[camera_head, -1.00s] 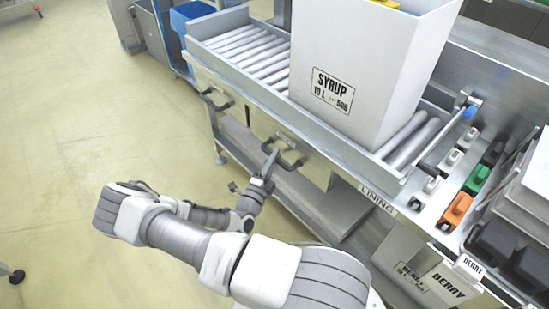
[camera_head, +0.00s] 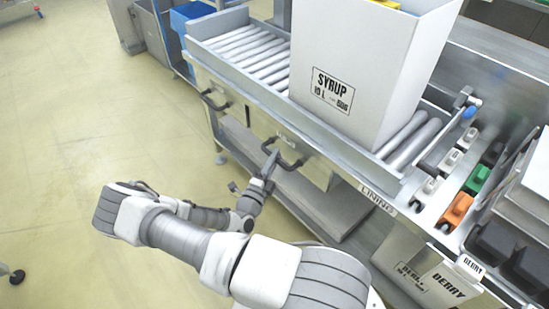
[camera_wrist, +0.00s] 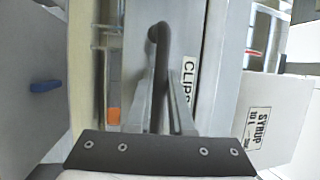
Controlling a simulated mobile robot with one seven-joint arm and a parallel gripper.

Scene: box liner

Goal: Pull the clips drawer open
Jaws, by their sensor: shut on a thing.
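The clips drawer (camera_head: 263,127) is a pale front panel under the roller conveyor, with a dark bar handle (camera_head: 292,162). In the wrist view its front carries a partly covered label reading "CLIP" (camera_wrist: 188,80), and the handle (camera_wrist: 160,38) runs down between my fingers. My gripper (camera_head: 268,166) is at the handle in the head view. In the wrist view my gripper (camera_wrist: 162,95) is shut on the handle. I see no clear gap around the drawer front, and its inside is hidden.
A large white SYRUP box (camera_head: 365,75) stands on the rollers (camera_head: 250,50) above. A lower shelf (camera_head: 310,205) lies below the drawers.

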